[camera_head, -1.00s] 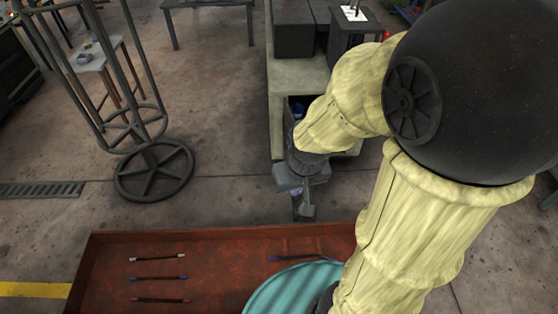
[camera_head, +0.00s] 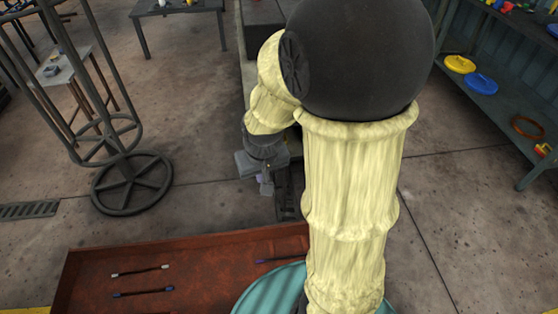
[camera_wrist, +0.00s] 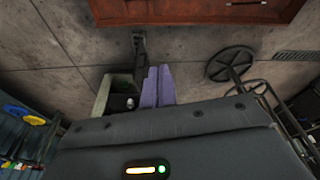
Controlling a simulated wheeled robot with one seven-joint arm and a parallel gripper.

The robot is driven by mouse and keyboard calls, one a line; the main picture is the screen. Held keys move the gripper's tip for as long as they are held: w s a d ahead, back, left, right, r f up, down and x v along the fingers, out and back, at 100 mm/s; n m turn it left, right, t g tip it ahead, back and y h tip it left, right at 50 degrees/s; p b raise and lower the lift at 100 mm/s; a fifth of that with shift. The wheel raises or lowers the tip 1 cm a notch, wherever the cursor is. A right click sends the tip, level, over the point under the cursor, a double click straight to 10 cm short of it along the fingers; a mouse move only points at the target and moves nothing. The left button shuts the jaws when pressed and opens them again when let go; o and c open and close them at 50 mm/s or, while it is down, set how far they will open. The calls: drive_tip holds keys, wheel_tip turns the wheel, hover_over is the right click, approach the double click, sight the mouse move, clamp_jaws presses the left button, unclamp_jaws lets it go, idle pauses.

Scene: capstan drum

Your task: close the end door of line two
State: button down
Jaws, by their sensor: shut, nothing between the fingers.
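My gripper (camera_head: 265,187) hangs beside the near end of the pale bench, below my arm. In the wrist view its two purple fingers (camera_wrist: 158,86) are together with nothing between them. Beside them is the pale bench end (camera_wrist: 104,92) with a dark open compartment (camera_wrist: 122,86); a small pale thing sits in it. A narrow dark piece (camera_wrist: 138,45) reaches from there toward the red tray and also shows in the head view (camera_head: 289,192). I cannot tell whether it is the end door. No line number can be read. My arm hides much of the bench in the head view.
A red tray (camera_head: 85,280) with thin colour-ended rods lies in front, a teal round drum (camera_head: 262,290) at its right. A dark wheel-based stand (camera_head: 132,184) is on the left. A shelf (camera_head: 500,100) with coloured items stands right. Floor between is clear.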

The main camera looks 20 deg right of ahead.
drive_tip(key=w+d+f+m+h+b, duration=0.1)
drive_tip(key=w+d+f+h+b, duration=0.2)
drive_tip(key=w+f, duration=1)
drive_tip(key=w+d+f+t+h+b, duration=0.1)
drive_tip(key=w+d+f+b, duration=0.6)
drive_tip(key=w+f+b, duration=0.7)
drive_tip(key=shift+w+d+m+h, duration=0.2)
drive_tip(key=shift+w+m+h, duration=0.2)
drive_tip(key=shift+w+h, duration=0.65)
drive_tip(key=shift+w+f, duration=0.1)
drive_tip(key=shift+w, duration=0.1)
drive_tip(key=w+d+f+b, duration=0.2)
drive_tip(key=d+f+b, duration=0.1)
drive_tip(key=d+f, duration=0.4)
drive_tip(key=shift+w+d+f+b, duration=0.2)
drive_tip(key=shift+d+f+b, duration=0.2)
drive_tip(key=shift+d, duration=0.7)
drive_tip(key=shift+w, duration=0.1)
